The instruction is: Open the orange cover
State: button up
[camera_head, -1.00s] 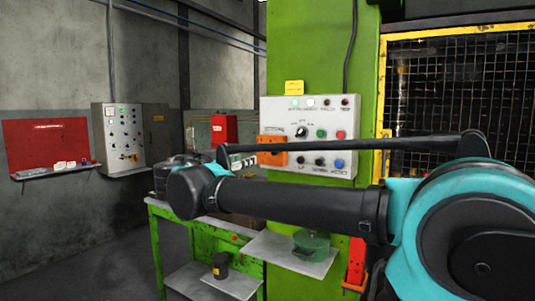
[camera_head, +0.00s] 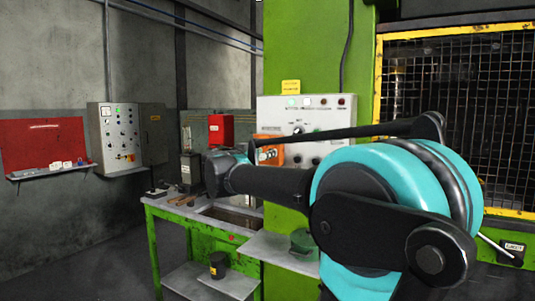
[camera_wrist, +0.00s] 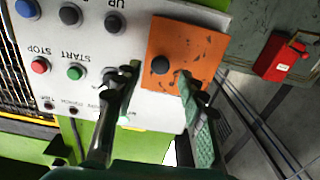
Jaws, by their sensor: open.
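The orange cover (camera_head: 270,154) is at the left of the grey control panel (camera_head: 335,106), partly hidden behind my arm in the head view. In the wrist view, the orange cover (camera_wrist: 206,45) is a scuffed plate with a dark round knob. The picture there is turned roughly upside down. My gripper (camera_wrist: 155,82) is open. One finger is over the panel beside the plate, the other overlaps the plate's lower edge. I see nothing held between the fingers; contact with the cover cannot be told. My fingers are not clearly visible in the head view.
Panel buttons, including the red STOP button (camera_wrist: 40,65) and green START button (camera_wrist: 75,72), are close to my fingers. A green workbench (camera_head: 200,236) stands at the lower left. A yellow-framed mesh guard (camera_head: 460,110) is on the right.

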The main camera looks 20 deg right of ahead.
jog(key=shift+x, duration=1.15)
jog(key=shift+c, duration=0.6)
grip_shut()
